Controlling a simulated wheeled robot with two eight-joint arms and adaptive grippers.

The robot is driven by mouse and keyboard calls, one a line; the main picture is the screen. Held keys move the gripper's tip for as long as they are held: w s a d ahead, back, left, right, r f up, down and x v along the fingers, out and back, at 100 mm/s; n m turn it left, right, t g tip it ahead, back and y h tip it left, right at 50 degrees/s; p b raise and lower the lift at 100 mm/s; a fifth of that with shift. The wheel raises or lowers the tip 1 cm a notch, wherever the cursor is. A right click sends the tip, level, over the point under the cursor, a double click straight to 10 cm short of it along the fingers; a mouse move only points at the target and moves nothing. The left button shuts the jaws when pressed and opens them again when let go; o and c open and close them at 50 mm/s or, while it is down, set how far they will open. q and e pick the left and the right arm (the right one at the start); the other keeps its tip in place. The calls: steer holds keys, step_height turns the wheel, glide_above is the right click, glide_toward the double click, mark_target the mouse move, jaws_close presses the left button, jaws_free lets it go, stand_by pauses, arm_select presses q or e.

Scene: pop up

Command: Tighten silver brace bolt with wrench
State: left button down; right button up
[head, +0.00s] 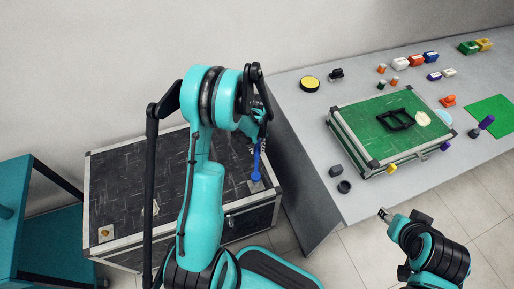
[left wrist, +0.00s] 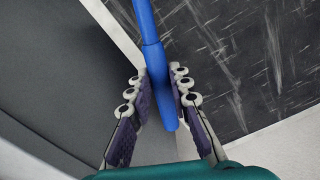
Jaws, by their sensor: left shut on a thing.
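A blue wrench (head: 257,163) hangs below my left gripper (head: 261,136) in the head view, over the right end of a dark case (head: 125,185). In the left wrist view, the wrench (left wrist: 161,65) passes between the two finger pads of my left gripper (left wrist: 158,85), which is shut on it. The wrench's far end runs out of the top of that view. A small light plate (head: 256,186) shows on the case below the wrench; I cannot make out a silver bolt. My right gripper (head: 385,215) is at lower right, apart from the table, and its opening is too small to judge.
A brass-coloured piece (head: 105,233) sits at the case's front left corner. A grey table (head: 300,115) on the right holds a green-topped case (head: 350,132) and several small coloured items. A teal frame (head: 28,215) stands at far left.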

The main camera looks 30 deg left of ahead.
arm_select(q)
steer(key=shift+f, duration=1.3)
steer(key=shift+d, duration=0.1)
